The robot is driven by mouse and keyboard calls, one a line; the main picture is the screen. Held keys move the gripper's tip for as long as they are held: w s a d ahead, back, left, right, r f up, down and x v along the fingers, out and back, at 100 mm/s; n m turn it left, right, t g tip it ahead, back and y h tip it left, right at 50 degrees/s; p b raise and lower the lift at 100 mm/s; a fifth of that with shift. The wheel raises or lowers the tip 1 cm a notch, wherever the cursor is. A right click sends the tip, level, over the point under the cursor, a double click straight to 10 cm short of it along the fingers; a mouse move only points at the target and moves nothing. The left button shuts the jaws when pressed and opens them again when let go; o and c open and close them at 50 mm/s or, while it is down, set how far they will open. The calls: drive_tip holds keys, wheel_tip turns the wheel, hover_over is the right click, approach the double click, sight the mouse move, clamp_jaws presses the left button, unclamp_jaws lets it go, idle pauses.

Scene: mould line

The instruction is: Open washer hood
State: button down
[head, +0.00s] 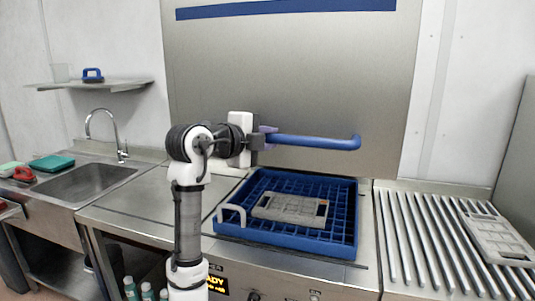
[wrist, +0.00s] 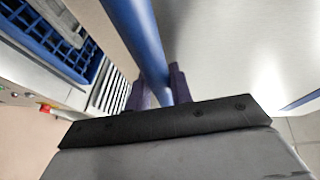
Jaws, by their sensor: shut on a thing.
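The washer hood (head: 290,75) is a large grey metal panel with a blue stripe, standing behind the washer bed. Its blue bar handle (head: 315,142) runs level across the lower front of the hood. My gripper (head: 266,138) is shut on the left part of this handle. In the wrist view, the blue handle (wrist: 140,45) passes between the two dark purple fingers of my gripper (wrist: 158,88). The hood's lower edge is above the blue rack, with an open gap beneath it.
A blue rack (head: 340,240) with a grey mould (head: 290,208) sits on the washer bed below the hood. A roller conveyor (head: 415,245) with another grey mould (head: 497,238) is at the right. A sink (head: 85,182) and a shelf (head: 90,84) are at the left.

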drive_tip(key=shift+r, duration=0.75)
drive_tip(key=c, duration=1.3)
unclamp_jaws()
drive_tip(key=shift+f, duration=0.1)
drive_tip(key=shift+o, duration=0.2)
drive_tip(key=b+v, duration=0.4)
drive_tip(key=v, duration=1)
drive_tip(key=shift+b, duration=0.35)
